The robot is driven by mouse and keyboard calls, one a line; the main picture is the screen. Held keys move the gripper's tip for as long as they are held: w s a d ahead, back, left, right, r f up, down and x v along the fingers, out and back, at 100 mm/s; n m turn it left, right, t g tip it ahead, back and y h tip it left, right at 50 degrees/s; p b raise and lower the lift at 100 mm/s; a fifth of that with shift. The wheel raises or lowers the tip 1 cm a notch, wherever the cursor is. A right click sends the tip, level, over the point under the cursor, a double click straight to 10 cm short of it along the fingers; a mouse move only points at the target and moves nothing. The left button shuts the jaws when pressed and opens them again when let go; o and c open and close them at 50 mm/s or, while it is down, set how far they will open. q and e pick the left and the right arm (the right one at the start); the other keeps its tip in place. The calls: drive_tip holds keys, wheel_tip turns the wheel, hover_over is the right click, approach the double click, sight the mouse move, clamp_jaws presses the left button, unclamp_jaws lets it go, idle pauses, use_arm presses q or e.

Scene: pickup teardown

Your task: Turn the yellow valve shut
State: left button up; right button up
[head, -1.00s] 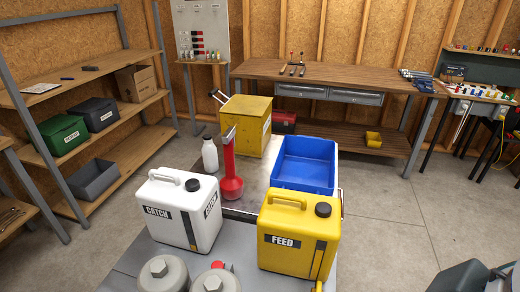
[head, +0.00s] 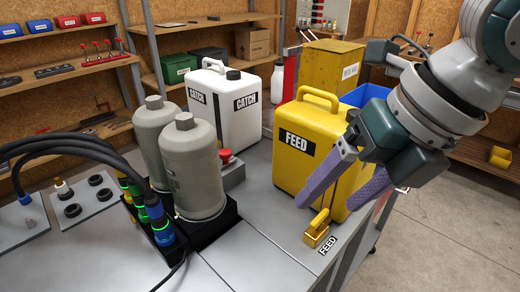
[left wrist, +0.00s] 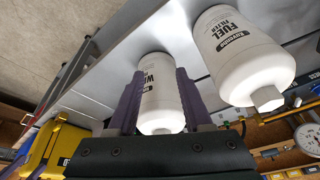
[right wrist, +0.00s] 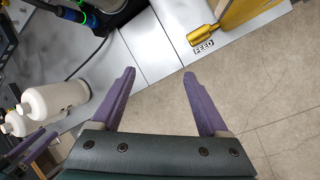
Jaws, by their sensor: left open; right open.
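Two grey canisters (head: 192,165) stand in a black base left of the valve, with a red button (head: 225,155) behind. A white CATCH can (head: 225,105) stands behind them. Black hoses (head: 70,150) run at the left.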

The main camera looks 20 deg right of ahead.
sight(322, 217)
use_arm(q)
wheel_tip(322, 217, down, 8)
drive_tip(key=b, duration=0.4)
drive_tip(key=shift+r+b, duration=0.15)
drive_tip(key=shift+b, duration=0.25)
drive_tip(key=shift+f, duration=0.2)
use_arm(e)
drive_tip(key=w+d+f+n, duration=0.3)
drive_tip(key=d+f+n, duration=0.1)
drive_tip(key=d+n, duration=0.3)
use_arm(q)
drive_tip(key=shift+f+b, duration=0.35)
drive_tip(key=shift+b, duration=0.25)
use_arm(e)
drive_tip(key=shift+n+h, duration=0.3)
drive_tip(key=shift+h, duration=0.1)
drive_tip(key=x, duration=0.9)
drive_tip(key=shift+w+a+f, duration=0.1)
drive_tip(key=shift+a, duration=0.1)
drive_tip(key=shift+c, duration=0.3)
